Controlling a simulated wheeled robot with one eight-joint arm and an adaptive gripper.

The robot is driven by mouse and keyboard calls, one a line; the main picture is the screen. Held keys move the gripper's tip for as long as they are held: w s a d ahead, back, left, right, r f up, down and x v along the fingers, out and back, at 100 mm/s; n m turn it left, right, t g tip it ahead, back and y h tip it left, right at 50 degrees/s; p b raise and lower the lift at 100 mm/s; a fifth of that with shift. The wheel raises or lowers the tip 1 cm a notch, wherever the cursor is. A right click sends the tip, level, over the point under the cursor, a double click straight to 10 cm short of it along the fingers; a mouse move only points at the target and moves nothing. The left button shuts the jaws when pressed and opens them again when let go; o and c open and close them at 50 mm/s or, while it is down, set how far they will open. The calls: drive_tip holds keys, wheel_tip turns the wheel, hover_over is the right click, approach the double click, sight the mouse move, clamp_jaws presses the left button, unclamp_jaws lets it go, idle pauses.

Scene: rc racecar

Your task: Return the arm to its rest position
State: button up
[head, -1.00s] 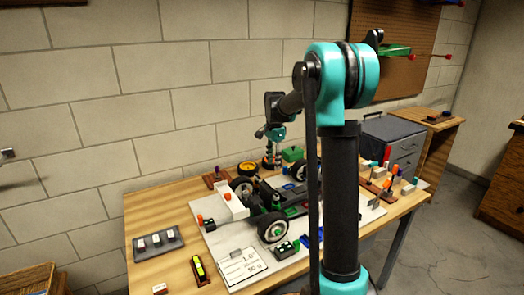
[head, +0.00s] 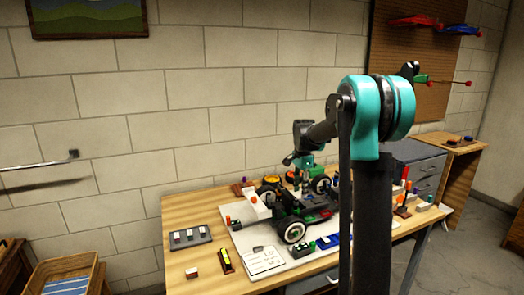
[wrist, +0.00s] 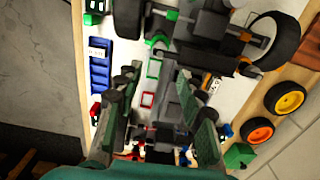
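My arm rises on the right of the head view and bends left over the workbench (head: 180,205). My gripper (wrist: 160,72) is open in the wrist view, its two dark fingers apart with nothing seen held between them. In the head view its fingers are small and hard to make out above the back of the car. The RC racecar (head: 291,208), dark with green parts and black tyres, stands on a white board (head: 262,258). In the wrist view parts of the car (wrist: 205,25) lie below and beyond the fingers; whether they touch cannot be told.
Yellow and orange wheels (wrist: 285,98) lie beside the car. A grey tray (head: 188,237) and a yellow-and-black item (head: 226,261) sit at the bench's left. A grey drawer cabinet (head: 425,165) stands right, a basket (head: 66,275) lower left.

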drive_tip(key=s+d+f+n+t, duration=0.1)
drive_tip(key=s+f+n, duration=0.3)
drive_tip(key=s, duration=0.7)
drive_tip(key=s+d+f+n+t, duration=0.1)
drive_tip(key=s+f+n, duration=0.3)
drive_tip(key=s, duration=0.7)
drive_tip(key=s+d+f+n+t, duration=0.1)
drive_tip(key=s+f+n, duration=0.3)
drive_tip(key=s, duration=0.6)
drive_tip(key=shift+s+d+n+t, duration=0.4)
drive_tip(key=shift+n+t, duration=0.2)
drive_tip(key=shift+n, duration=0.1)
